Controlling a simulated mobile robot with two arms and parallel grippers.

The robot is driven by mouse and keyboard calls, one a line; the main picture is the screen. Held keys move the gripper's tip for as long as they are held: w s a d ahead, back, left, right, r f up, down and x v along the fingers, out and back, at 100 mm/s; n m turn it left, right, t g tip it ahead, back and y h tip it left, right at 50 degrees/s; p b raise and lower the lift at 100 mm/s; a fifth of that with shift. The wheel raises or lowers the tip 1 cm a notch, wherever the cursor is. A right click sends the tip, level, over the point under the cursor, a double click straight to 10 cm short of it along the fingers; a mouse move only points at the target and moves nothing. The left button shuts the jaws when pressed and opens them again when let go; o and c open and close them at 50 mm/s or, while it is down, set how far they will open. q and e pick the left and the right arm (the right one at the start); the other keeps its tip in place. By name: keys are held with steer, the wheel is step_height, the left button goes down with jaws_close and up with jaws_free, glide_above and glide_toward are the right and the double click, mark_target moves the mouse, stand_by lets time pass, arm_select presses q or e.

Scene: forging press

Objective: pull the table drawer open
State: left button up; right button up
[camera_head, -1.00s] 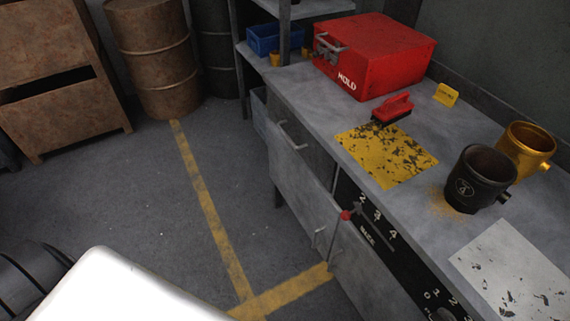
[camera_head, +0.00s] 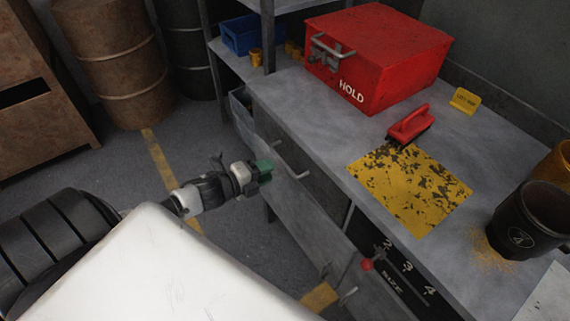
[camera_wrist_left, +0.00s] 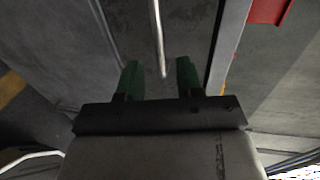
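The table drawer (camera_head: 318,178) is in the side of the grey workbench, just under its top. Its front looks flush with the bench. Its pale bar handle (camera_head: 296,163) is on the front's left part. My left gripper (camera_head: 268,168) has green fingertips and is just left of the handle in the head view. In the left wrist view the two fingers (camera_wrist_left: 160,75) are apart, and the handle bar (camera_wrist_left: 157,35) runs down to between the fingertips. I cannot tell whether they touch it. My right gripper is not in view.
On the workbench top (camera_head: 310,115) are a red box (camera_head: 385,65), a red-handled brush (camera_head: 410,125), a worn yellow sheet (camera_head: 410,190) and a dark mug (camera_head: 530,220). A red knob (camera_head: 367,265) juts from the bench front.

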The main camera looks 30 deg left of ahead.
mark_target(285, 163)
arm_select(q)
steer(key=x, duration=0.6)
steer(key=shift+w+f, duration=0.15)
steer(key=shift+w, duration=0.2)
jaws_close()
